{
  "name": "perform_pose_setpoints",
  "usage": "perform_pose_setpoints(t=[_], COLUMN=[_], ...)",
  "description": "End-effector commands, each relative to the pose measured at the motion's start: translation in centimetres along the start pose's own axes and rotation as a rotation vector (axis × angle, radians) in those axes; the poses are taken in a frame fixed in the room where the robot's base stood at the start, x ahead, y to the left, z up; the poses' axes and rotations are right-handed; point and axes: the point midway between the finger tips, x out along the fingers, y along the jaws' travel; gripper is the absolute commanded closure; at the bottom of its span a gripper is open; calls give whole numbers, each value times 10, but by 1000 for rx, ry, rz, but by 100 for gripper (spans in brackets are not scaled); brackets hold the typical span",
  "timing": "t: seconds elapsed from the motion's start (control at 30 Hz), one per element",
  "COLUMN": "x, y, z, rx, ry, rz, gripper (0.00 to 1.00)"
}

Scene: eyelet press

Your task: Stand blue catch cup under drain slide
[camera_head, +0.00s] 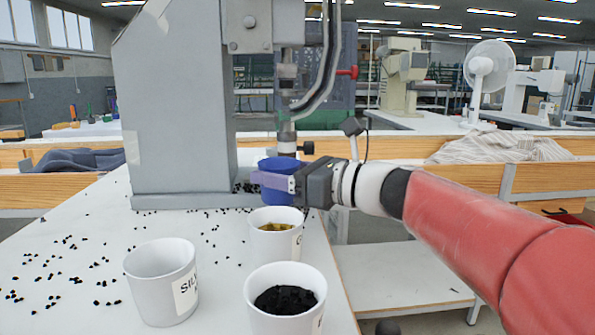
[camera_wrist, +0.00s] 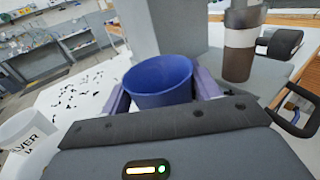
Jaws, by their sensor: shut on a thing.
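The blue catch cup (camera_head: 280,181) is upright at the right side of the grey press column, close to its base. My gripper (camera_head: 283,182) is shut on the cup, with one purple finger across its front. In the wrist view the cup (camera_wrist: 160,82) sits between the two fingers (camera_wrist: 160,95) and looks empty inside as far as I can see. I cannot make out the drain slide clearly. Whether the cup touches the table is hidden.
The grey press (camera_head: 175,110) stands at the back of the white table (camera_head: 215,275). White cups stand in front: one with gold pieces (camera_head: 276,240), one with black pieces (camera_head: 285,300), and an empty one (camera_head: 162,280). Small black eyelets (camera_head: 60,272) are scattered left. The table's right edge is close.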

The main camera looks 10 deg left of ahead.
Motion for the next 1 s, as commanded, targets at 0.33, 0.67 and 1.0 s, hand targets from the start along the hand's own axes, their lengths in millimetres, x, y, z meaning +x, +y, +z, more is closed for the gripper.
perform_pose_setpoints(t=[0.33, 0.67, 1.0], x=[23, 23, 23], y=[14, 14, 14], z=[-15, -31, -31], rx=[0, 0, 0], ry=[1, 0, 0], rz=[-2, -1, -1], gripper=[60, 60, 60])
